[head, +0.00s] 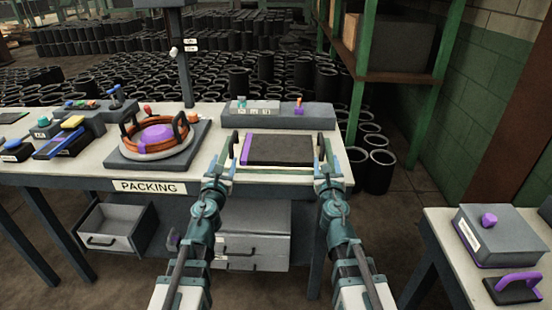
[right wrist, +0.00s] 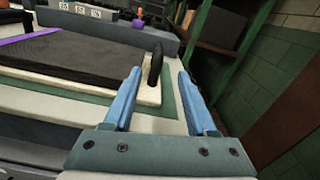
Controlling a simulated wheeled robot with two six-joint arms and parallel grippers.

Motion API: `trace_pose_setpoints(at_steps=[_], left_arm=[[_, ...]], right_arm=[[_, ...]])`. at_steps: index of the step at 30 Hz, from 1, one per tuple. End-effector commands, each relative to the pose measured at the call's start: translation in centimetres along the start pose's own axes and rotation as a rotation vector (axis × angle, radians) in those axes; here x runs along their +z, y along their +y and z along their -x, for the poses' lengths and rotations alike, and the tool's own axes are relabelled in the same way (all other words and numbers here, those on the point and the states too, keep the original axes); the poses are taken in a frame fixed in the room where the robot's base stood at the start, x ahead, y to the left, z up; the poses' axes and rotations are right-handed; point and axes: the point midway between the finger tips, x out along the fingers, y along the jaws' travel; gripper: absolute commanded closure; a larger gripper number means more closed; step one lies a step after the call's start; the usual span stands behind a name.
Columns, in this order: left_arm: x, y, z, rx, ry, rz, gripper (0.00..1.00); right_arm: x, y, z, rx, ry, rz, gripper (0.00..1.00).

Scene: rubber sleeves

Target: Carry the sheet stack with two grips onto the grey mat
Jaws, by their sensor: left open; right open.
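The sheet stack (head: 280,149) is a flat dark slab with a purple strip along its left side. It lies on a cream board with an upright black handle at each end, on the packing table. In the right wrist view the stack (right wrist: 85,58) is at left, and the right handle (right wrist: 155,62) stands just beyond and between the open fingers. My right gripper (head: 330,162) is open and empty at the board's right end. My left gripper (head: 221,164) is open near the left handle (head: 235,143); contact there cannot be told. I cannot clearly pick out a grey mat.
A green mat (right wrist: 168,105) shows under the board's right edge. A grey block (head: 277,115) with small items stands behind the stack. Left of it, a grey base (head: 122,158) carries an orange ring with black handles. A side table (head: 445,220) with a grey box stands at right.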

Motion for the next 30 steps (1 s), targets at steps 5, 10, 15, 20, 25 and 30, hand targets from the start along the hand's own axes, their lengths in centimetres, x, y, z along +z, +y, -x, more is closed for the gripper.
trace_pose_setpoints(at_steps=[5,10,15,20,25,30], left_arm=[[-0.1,-0.2,0.0,-0.013,-0.003,-0.033,0.43],[-0.1,-0.2,0.0,-0.012,-0.003,-0.03,0.43],[-0.1,-0.2,-0.4,-0.011,-0.003,-0.029,0.43],[-0.1,-0.2,-1.7,-0.011,-0.003,-0.028,0.43],[-0.1,-0.2,-4.2,-0.011,-0.003,-0.027,0.43],[-0.1,-0.2,-7.3,-0.011,-0.003,-0.026,0.43]], right_arm=[[-0.1,0.2,0.0,0.012,-0.004,0.031,0.43],[-0.1,0.2,0.0,0.011,-0.004,0.028,0.43],[-0.1,0.2,-0.5,0.011,-0.004,0.027,0.43],[-0.1,0.2,-1.7,0.01,-0.004,0.026,0.43],[-0.1,0.2,-4.2,0.01,-0.003,0.026,0.43],[-0.1,0.3,-7.3,0.01,-0.003,0.026,0.43]])
